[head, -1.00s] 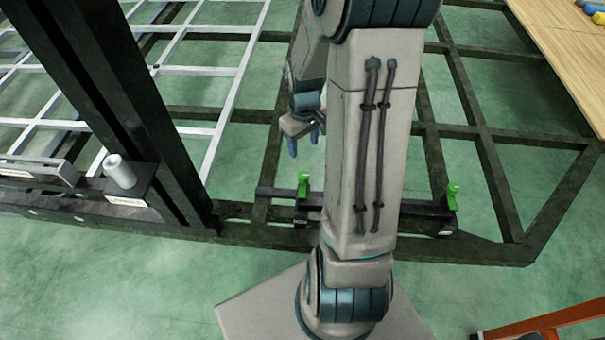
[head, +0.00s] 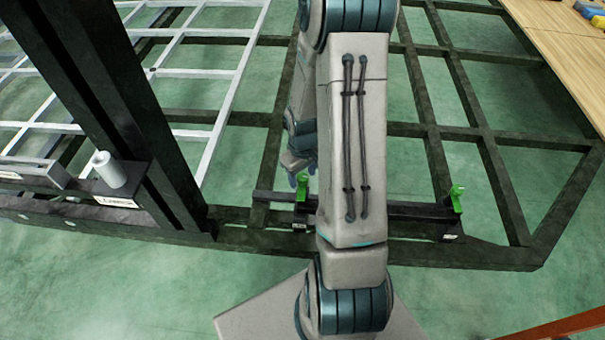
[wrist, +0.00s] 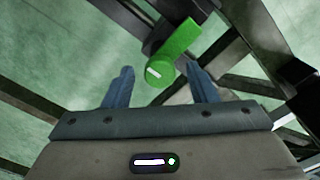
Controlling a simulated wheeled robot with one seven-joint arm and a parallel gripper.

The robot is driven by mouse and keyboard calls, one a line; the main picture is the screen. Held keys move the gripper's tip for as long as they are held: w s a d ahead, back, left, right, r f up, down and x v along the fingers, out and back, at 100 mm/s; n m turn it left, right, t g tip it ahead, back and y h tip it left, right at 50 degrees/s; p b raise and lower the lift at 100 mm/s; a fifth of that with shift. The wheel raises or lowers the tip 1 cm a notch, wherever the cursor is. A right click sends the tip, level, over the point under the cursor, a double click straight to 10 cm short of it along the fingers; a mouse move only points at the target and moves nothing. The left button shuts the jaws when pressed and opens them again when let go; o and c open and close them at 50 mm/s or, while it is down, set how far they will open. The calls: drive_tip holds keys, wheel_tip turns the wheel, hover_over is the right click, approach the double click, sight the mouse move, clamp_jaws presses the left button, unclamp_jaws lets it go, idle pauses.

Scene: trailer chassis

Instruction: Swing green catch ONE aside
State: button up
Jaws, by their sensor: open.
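Two green catches stand on a dark bar along the near frame rail in the head view, a left one (head: 301,192) and a right one (head: 456,198). My gripper (head: 302,181) is just above the left catch, partly hidden behind my arm. In the wrist view a green catch (wrist: 181,43) has a round end with a white mark, which could be a number one turned sideways. That end lies between and slightly beyond the two blue fingertips of my gripper (wrist: 161,76). The fingers are apart and hold nothing; I cannot tell whether either touches the catch.
A thick dark post (head: 110,100) rises on the left, with a grey cylinder (head: 111,169) on a bracket beside it. Dark frame beams cross the green floor. A wooden tabletop (head: 560,50) is at the upper right. An orange bar (head: 560,328) shows at the lower right.

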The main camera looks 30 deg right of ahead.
drive_tip(key=c, duration=1)
drive_tip(key=shift+o, duration=0.2)
drive_tip(key=shift+m, duration=0.3)
drive_tip(key=m, duration=0.3)
drive_tip(key=shift+m, duration=0.3)
drive_tip(key=m, duration=0.4)
drive_tip(key=shift+m, duration=0.3)
drive_tip(key=m+p, duration=0.1)
drive_tip(key=m, duration=0.3)
drive_tip(key=shift+r+m, duration=0.1)
drive_tip(key=shift+m, duration=0.2)
drive_tip(key=shift+m+p, duration=0.9)
drive_tip(key=shift+m, duration=1.3)
